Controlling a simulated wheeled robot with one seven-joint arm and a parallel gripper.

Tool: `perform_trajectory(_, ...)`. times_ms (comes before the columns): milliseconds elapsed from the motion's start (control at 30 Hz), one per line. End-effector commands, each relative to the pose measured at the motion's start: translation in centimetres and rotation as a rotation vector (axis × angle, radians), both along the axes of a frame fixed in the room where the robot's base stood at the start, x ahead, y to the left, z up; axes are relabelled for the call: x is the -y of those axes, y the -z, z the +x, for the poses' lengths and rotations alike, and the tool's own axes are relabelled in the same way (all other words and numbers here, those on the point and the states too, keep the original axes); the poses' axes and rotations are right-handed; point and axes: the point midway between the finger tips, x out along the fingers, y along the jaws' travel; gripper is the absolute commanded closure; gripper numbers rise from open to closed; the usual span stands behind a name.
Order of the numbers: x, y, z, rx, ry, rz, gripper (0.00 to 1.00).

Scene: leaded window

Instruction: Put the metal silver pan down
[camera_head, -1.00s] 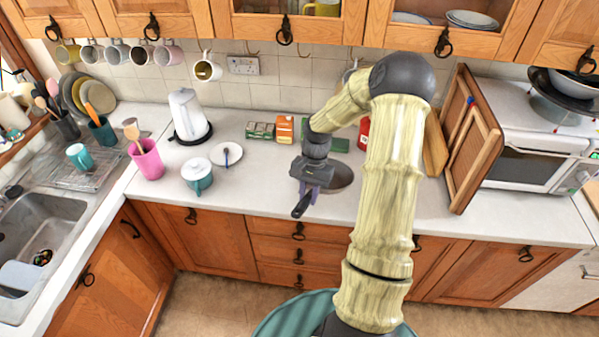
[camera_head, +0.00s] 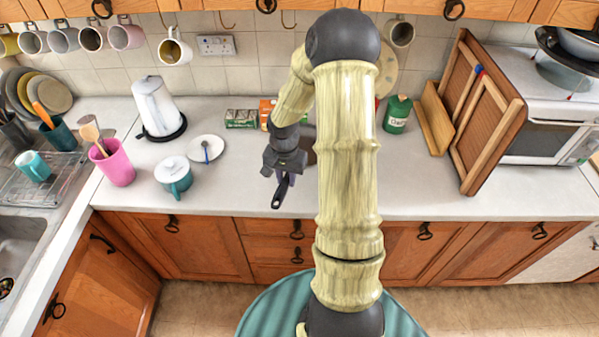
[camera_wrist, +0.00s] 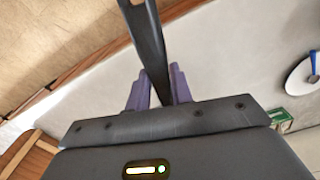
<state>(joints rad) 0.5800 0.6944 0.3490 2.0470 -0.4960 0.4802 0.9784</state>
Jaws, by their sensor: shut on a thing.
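My gripper (camera_head: 284,172) is over the worktop, near its front edge. It is shut on the black handle (camera_head: 279,196) of the pan. In the wrist view, the handle (camera_wrist: 149,42) runs between my two purple fingers (camera_wrist: 156,88) and out past the worktop edge. The pan's dark bowl (camera_head: 310,154) shows only as a sliver beside my arm, which hides the rest. I cannot tell whether the pan touches the worktop (camera_head: 240,190).
Small boxes (camera_head: 241,118) are behind. A green canister (camera_head: 397,114) and wooden boards (camera_head: 482,115) stand to the right.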

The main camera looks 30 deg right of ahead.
Motion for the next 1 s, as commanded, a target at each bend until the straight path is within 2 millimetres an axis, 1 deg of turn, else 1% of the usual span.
perform_trajectory(100, 0.0, 0.0, 0.1, 0.001, -0.001, 0.000, 1.00)
perform_trajectory(200, 0.0, 0.6, 0.1, 0.001, -0.002, 0.001, 1.00)
perform_trajectory(267, 0.0, 1.3, 0.0, -0.003, -0.001, 0.002, 1.00)
perform_trajectory(500, -0.1, 5.0, 0.0, -0.003, -0.004, 0.002, 1.00)
perform_trajectory(567, 0.0, 5.5, 0.0, -0.001, 0.000, 0.001, 1.00)
perform_trajectory(700, 0.3, 5.8, 0.0, 0.001, 0.006, 0.000, 1.00)
perform_trajectory(900, 0.3, 5.8, 0.0, 0.001, 0.006, 0.000, 1.00)
perform_trajectory(1000, 0.2, 6.4, 0.0, -0.001, 0.004, 0.000, 1.00)
